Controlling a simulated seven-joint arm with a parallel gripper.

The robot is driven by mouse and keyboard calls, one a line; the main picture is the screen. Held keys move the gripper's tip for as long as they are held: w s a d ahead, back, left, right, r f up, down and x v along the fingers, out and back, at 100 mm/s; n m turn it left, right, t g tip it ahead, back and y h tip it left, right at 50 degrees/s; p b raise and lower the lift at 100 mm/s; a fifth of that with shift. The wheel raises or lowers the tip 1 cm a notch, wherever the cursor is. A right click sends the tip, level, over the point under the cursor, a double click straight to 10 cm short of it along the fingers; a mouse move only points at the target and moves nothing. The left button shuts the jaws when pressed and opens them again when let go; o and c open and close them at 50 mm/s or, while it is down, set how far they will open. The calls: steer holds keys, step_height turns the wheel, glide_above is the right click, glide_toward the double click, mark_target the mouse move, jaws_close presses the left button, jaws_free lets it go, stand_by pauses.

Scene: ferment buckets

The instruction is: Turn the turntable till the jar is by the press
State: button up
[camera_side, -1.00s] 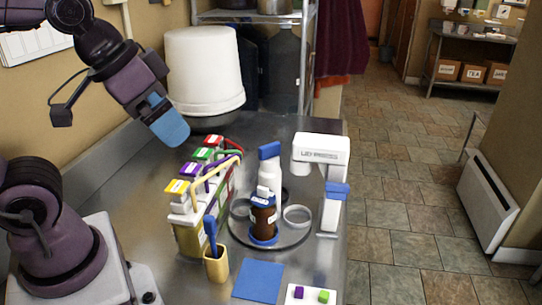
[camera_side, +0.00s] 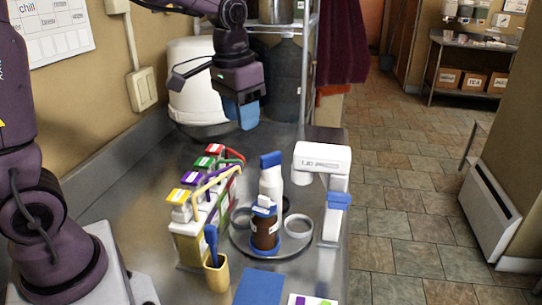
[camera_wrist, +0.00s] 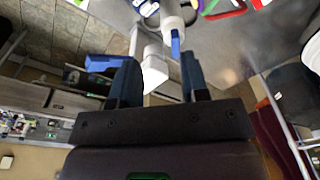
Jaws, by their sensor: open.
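The turntable (camera_side: 246,246) is a round metal disc on the steel bench. The brown jar (camera_side: 264,232) with a white and blue lid stands upright on its front part, with a blue ring around its base. The white press (camera_side: 322,158), lettered on its head, stands at the turntable's right. The jar is left of and in front of the press head, apart from it. A white bottle with a blue cap (camera_side: 271,182) stands behind the jar. My gripper (camera_side: 248,113) is open and empty, high above the bench behind the turntable; its spread fingers (camera_wrist: 160,82) show in the wrist view.
A rack with yellow, purple, green and red-topped cartons (camera_side: 192,243) stands left of the turntable. A yellow cup (camera_side: 217,277) holding a blue-handled tool is in front. Round empty holders (camera_side: 298,226) sit on the disc. A white bucket (camera_side: 190,95) stands at the back left.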

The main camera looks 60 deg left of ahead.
steer(key=g, duration=0.1)
glide_toward(271, 154)
steer(key=s, duration=0.2)
steer(key=shift+w+r, duration=0.95)
steer(key=shift+w, duration=0.1)
steer(key=shift+m, duration=0.4)
step_height(271, 154, down, 12)
steer(key=shift+f, duration=0.15)
jaws_close()
